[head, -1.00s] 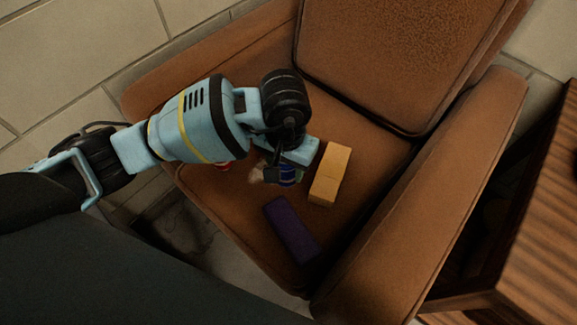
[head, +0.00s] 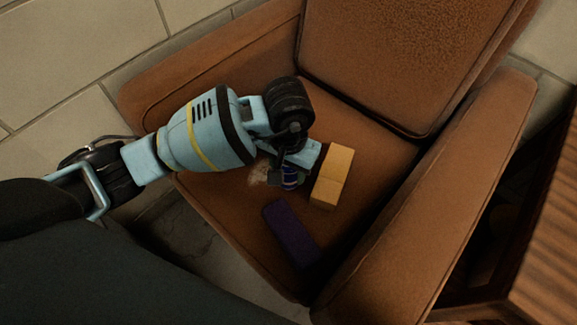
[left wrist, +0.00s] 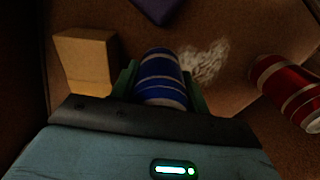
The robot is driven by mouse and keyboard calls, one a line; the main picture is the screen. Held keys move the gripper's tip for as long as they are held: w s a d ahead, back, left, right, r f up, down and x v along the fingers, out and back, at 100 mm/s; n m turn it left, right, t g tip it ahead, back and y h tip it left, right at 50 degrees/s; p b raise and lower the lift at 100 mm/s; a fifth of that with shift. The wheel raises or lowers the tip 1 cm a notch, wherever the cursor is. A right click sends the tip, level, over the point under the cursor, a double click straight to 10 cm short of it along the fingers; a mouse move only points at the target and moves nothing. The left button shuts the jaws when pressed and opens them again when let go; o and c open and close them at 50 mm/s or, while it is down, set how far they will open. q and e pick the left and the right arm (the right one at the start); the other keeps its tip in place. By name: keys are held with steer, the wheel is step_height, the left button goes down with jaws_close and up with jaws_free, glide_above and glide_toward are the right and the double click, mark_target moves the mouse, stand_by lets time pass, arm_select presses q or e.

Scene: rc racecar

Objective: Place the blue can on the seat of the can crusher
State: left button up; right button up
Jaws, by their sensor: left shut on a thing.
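The blue can (head: 291,180) has pale bands and is mostly hidden by my left gripper (head: 290,172) in the head view. In the left wrist view the blue can (left wrist: 161,75) lies between the two greenish fingers of my left gripper (left wrist: 160,88), which is shut on it. The can is over the brown armchair seat (head: 345,115); I cannot tell whether it touches the seat. No part that I can clearly name as the can crusher shows. My right gripper is not in view.
An orange-yellow block (head: 331,177) is close right of the can on the armchair seat. A purple block (head: 290,234) lies nearer the front. A red can (left wrist: 287,90) and a whitish patch (left wrist: 206,62) show in the left wrist view. The chair's armrest (head: 430,200) stands right.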

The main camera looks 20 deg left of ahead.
arm_select(q)
steer(key=shift+f, duration=0.3)
steer(key=o, duration=0.9)
steer(key=shift+o, duration=0.2)
steer(key=shift+r, duration=0.1)
